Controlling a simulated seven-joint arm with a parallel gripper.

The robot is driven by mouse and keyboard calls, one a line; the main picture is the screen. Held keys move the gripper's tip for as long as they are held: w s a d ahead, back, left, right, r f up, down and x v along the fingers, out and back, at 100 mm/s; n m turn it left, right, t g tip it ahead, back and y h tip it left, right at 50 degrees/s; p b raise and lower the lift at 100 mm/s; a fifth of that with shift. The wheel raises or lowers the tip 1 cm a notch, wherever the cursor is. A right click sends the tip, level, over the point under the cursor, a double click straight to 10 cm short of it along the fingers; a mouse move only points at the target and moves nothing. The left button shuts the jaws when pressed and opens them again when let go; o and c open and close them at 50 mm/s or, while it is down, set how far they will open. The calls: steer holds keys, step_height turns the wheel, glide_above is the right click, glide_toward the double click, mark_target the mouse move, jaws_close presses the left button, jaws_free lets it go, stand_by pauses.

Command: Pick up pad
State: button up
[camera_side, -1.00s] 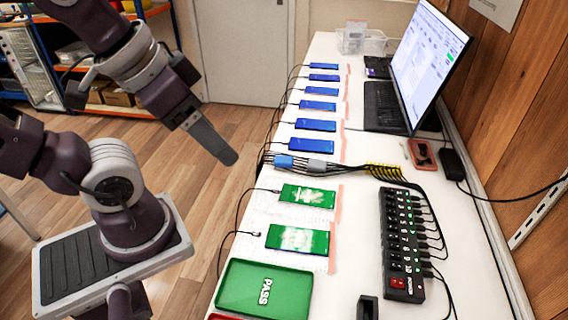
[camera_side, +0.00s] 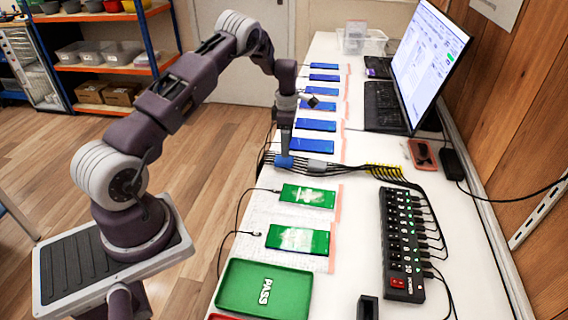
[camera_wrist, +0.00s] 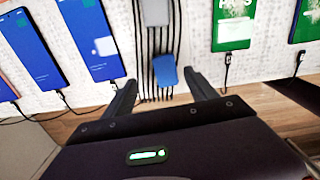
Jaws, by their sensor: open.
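A small blue pad (camera_side: 284,161) lies on the bundle of black cables at the near-left edge of the white table. A grey pad (camera_side: 320,164) lies on the same bundle, further right. My gripper (camera_side: 285,150) points down over the blue pad and partly hides it. In the wrist view my gripper (camera_wrist: 163,90) is open, its two dark fingers apart, with the blue pad (camera_wrist: 165,70) between and slightly beyond the tips. The grey pad (camera_wrist: 156,12) is at the top edge there. I cannot tell whether the fingers touch the blue pad.
Several blue-screened phones (camera_side: 316,125) lie beyond the cables, and two green-screened phones (camera_side: 307,196) lie nearer. A green PASS tray (camera_side: 264,288) is at the front. A black charging hub (camera_side: 402,245) and a laptop (camera_side: 425,66) stand on the right.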

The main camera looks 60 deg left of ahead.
mark_target(284, 159)
steer(key=f, duration=0.4)
steer(key=s+f, duration=0.1)
steer(key=f, duration=0.1)
steer(key=shift+s+f, duration=0.1)
steer(key=shift+f, duration=0.3)
steer(key=shift+c, duration=0.5)
steer(key=c, duration=1.3)
step_height(284, 159, up, 10)
steer(key=shift+d+r, duration=0.1)
jaws_close()
